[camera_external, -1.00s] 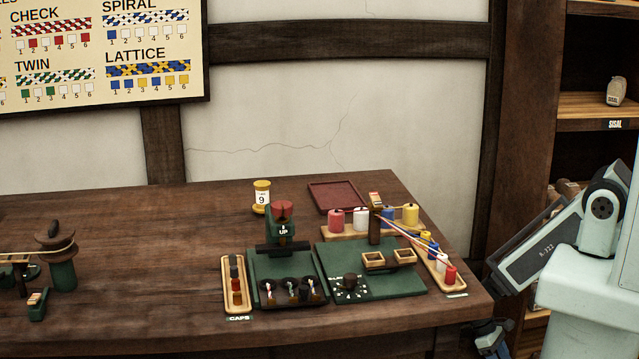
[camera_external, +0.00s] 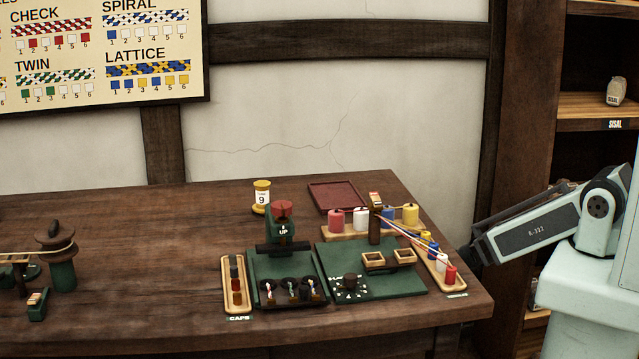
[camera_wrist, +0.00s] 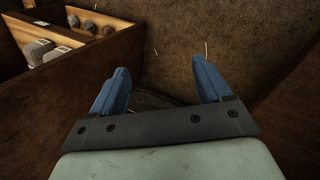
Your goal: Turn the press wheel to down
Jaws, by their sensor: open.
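The press (camera_external: 279,240) is a green device on the table, with a red wheel (camera_external: 282,208) on top and a label reading "UP" on its front. My gripper shows in the wrist view (camera_wrist: 162,88) with its two blue fingers apart and nothing between them. In the external view my arm reaches to the table's right edge, and the gripper itself is hidden there.
Colored spools (camera_external: 360,219), taut threads and a post crowd the table's right end. A caps tray (camera_external: 236,285) lies left of the press.

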